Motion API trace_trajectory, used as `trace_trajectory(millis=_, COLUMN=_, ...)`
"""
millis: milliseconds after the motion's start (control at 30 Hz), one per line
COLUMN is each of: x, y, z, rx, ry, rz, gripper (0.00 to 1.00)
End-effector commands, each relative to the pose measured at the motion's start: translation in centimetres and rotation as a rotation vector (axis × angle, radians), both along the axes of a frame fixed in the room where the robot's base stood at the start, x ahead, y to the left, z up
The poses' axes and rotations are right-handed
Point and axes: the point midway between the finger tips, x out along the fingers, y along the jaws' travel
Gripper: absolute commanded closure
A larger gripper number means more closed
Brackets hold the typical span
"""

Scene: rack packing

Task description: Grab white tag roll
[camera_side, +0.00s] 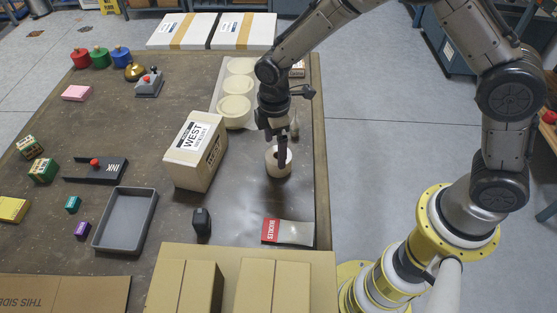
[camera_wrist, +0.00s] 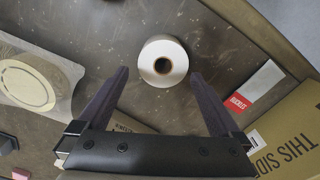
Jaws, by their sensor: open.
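The white tag roll (camera_side: 278,168) stands on the table near its right edge, with its round hole facing up. In the wrist view the white tag roll (camera_wrist: 162,62) lies just ahead of the fingertips, roughly centred between them. My gripper (camera_side: 280,147) is directly over the roll in the side view, its fingers pointing down and partly hiding the roll's top. In the wrist view my gripper (camera_wrist: 160,76) is open with nothing held between the dark fingers. I cannot tell whether a finger touches the roll.
A West box (camera_side: 195,150) stands left of the roll. Cream round discs (camera_side: 236,108) lie behind it. A red-and-white packet (camera_side: 287,231) and a cardboard box (camera_side: 240,258) are in front. A black device (camera_side: 202,222) and grey tray (camera_side: 124,220) sit at left front.

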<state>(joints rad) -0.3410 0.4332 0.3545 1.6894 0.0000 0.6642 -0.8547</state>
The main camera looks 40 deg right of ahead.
Motion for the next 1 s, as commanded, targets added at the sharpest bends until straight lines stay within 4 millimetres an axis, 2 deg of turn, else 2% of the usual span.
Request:
trace_trajectory(millis=367, x=-0.5, y=-0.3, z=-4.7, rx=-0.001, ry=0.004, rz=0.0, gripper=0.0)
trace_trajectory(millis=667, x=-0.5, y=-0.2, z=-5.2, rx=0.0, ry=0.0, rz=0.0, gripper=0.0)
trace_trajectory(millis=767, x=-0.5, y=-0.2, z=-5.2, rx=0.0, ry=0.0, rz=0.0, gripper=0.14)
trace_trajectory(millis=1000, x=-0.5, y=-0.2, z=-5.1, rx=0.0, ry=0.0, rz=0.0, gripper=0.58)
